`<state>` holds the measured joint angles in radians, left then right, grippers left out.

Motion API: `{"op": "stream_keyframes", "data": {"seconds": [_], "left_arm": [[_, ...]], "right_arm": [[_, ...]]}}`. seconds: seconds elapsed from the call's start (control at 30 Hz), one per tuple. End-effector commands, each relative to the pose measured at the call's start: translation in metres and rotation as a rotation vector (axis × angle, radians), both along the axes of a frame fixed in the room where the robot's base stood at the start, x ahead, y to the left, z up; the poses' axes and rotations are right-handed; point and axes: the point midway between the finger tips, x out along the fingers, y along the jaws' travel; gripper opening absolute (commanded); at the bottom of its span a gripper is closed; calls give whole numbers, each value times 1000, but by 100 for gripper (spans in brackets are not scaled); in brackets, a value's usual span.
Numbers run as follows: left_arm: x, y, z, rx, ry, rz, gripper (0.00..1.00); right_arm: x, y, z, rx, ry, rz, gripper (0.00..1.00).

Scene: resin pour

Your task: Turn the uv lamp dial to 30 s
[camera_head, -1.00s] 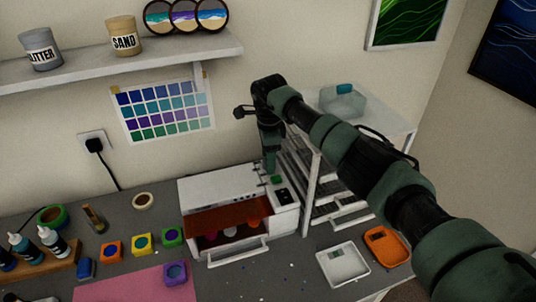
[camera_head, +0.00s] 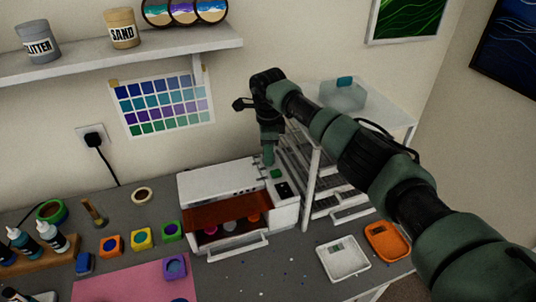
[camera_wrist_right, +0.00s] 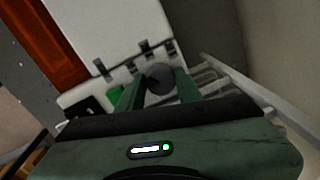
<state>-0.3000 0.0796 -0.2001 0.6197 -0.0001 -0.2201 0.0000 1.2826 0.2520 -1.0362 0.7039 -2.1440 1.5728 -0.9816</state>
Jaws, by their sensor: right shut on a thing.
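The UV lamp (camera_head: 212,178) is a white box on the grey bench with an orange-brown front window and several small round items inside. Its control panel is on the right side, with a green button (camera_head: 277,174) and a dark display (camera_head: 282,189). The dial (camera_wrist_right: 159,79) is a dark grey round knob in the right wrist view. My right gripper (camera_head: 268,160) points down over the back of the panel. It is shut on the dial, one finger on each side. The dial's marks cannot be read. My left gripper is not in view.
A white rack (camera_head: 318,185) stands close to the right of the lamp. A white tray (camera_head: 343,259) and an orange tray (camera_head: 387,241) lie at front right. Coloured pots and a pink mat (camera_head: 135,284) are at front left. A shelf (camera_head: 120,57) hangs above.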

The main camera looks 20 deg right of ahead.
Motion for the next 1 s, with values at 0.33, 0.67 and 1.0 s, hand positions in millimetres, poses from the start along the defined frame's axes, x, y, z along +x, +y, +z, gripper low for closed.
{"op": "stream_keyframes", "data": {"seconds": [0.33,0.67,1.0], "left_arm": [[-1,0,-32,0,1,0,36],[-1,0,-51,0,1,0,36],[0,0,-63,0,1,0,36]], "right_arm": [[2,0,-3,-1,-5,-295,0],[3,1,-1,-2,-5,-608,0],[4,1,0,-1,-5,-931,0]]}}
